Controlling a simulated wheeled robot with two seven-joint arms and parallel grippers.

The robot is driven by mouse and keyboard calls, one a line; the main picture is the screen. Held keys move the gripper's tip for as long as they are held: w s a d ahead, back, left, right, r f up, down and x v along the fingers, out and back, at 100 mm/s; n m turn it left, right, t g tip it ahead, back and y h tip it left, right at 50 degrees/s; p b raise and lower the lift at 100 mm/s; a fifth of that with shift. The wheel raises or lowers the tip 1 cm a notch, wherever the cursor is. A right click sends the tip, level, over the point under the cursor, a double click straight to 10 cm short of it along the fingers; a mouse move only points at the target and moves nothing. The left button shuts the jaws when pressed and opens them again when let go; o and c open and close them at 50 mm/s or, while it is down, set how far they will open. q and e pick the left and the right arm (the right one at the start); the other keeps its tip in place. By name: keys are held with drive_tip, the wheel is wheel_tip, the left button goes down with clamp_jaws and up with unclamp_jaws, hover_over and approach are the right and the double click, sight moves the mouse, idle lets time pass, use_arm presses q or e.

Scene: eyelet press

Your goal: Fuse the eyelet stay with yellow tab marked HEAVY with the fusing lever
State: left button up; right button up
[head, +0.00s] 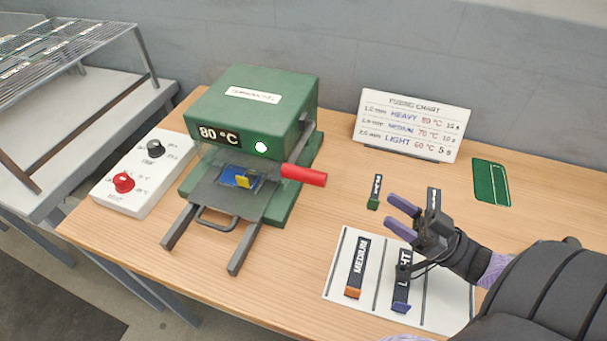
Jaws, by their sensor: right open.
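The green press (255,105) stands on the table, its display reading 80 °C with a lit lamp beside it. A stay's yellow tab (243,181) shows on the blue pad (230,174) at the press opening; the rest of that stay is hidden or too small to read. The fusing lever, with its red handle (303,175), sticks out at the press's right side. My right gripper (394,217) is open and empty, its purple fingers pointing left above the table, right of the lever and apart from it. My left gripper is not in view.
A white mat (338,285) holds the MEDIUM stay (356,267) and the LIGHT stay (402,285). A green-tabbed stay (374,192) lies behind it. The control box (145,182) has red and black knobs. The chart (412,125) lists HEAVY 80 °C, 15 s. A rack stands left.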

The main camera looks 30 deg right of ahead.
sight(329, 187)
drive_tip(key=w+a, duration=0.3)
drive_tip(key=w, duration=0.2)
drive_tip(key=w+a, duration=0.2)
drive_tip(key=shift+w+a+r+b, duration=0.1)
drive_tip(key=shift+w+a+b, duration=0.25)
drive_tip(key=shift+b, duration=0.05)
drive_tip(key=x, duration=0.6)
drive_tip(key=shift+c, duration=0.2)
clamp_jaws()
idle(0.5)
